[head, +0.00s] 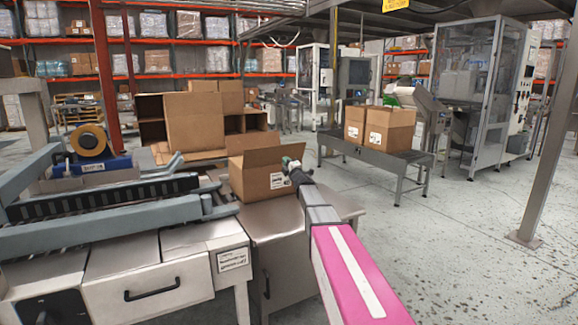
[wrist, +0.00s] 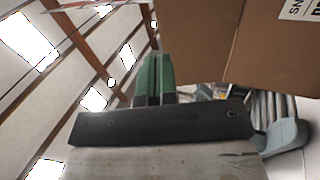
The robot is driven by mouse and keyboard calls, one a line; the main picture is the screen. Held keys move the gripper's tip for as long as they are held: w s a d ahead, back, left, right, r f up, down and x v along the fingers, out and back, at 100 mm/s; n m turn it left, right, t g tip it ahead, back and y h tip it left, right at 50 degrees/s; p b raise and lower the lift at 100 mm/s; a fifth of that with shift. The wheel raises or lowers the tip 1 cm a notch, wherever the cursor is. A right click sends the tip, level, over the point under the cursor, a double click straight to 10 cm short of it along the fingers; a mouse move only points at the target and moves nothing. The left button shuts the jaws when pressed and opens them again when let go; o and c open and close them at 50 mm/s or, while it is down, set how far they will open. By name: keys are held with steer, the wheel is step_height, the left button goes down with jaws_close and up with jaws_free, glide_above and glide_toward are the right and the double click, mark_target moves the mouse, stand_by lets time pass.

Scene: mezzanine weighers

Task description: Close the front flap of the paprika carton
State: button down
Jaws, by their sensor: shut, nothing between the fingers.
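An open brown carton (head: 250,181) stands on the metal table, with a white label low on its near side. One flap (head: 277,156) stands up along its far side. I cannot make out the front flap clearly, and no readable word names the carton. My gripper (head: 289,163) is at the carton's right end, near the top edge. In the wrist view my gripper (wrist: 153,62) has its green fingers together and empty. A brown cardboard face (wrist: 225,45) with a label corner is close beside them on the right; contact cannot be told.
The metal table (head: 278,222) carries the carton. A taping machine with grey rails (head: 110,235) and a tape roll (head: 90,140) adjoins it on the left. Two cartons (head: 390,128) sit on a conveyor (head: 375,159) behind. Stacked cardboard (head: 195,122) stands beyond.

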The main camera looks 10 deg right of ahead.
mark_target(276, 147)
steer(key=x, duration=0.9)
steer(key=shift+w+a+r, duration=0.1)
steer(key=shift+w+r, duration=0.05)
steer(key=shift+w, duration=0.2)
steer(key=shift+a+r, duration=0.1)
